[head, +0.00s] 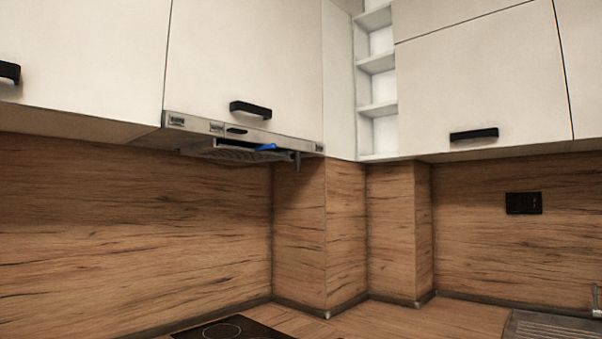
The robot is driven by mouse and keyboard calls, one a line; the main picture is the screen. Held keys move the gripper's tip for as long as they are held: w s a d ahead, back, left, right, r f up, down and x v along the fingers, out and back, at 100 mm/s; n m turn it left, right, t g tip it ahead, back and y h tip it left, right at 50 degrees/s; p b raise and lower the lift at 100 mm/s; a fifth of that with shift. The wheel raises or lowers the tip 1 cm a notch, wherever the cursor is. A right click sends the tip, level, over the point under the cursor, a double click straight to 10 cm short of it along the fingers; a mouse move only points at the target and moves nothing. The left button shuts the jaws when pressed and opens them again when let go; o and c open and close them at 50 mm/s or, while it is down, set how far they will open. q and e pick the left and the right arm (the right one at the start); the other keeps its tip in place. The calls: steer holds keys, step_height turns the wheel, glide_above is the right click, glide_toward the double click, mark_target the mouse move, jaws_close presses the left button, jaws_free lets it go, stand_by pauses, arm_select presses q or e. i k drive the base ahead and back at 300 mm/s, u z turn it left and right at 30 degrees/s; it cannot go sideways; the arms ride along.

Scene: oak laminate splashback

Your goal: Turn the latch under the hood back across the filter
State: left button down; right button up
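The range hood (225,128) is a slim metal unit set under the white wall cabinet, left of the picture's middle. The filter (236,153) shows as a slatted panel on the hood's underside. A small blue piece (266,148), which looks like the latch, sits at the filter's right part. Its exact angle is hard to tell at this size. A short grey part (298,162) hangs down at the hood's right end. Neither of my grippers shows in the head view.
White wall cabinets (245,60) with black handles run above the hood, with open shelves (377,110) to the right. A wood splashback (130,230) juts out at the corner. A black hob (235,330) and a sink (550,325) lie below. The air under the hood is clear.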

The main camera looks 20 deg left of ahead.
mark_target(296, 156)
steer(key=k, duration=0.55)
steer(key=u, duration=0.1)
steer(key=i, duration=1.8)
steer(key=z, duration=0.2)
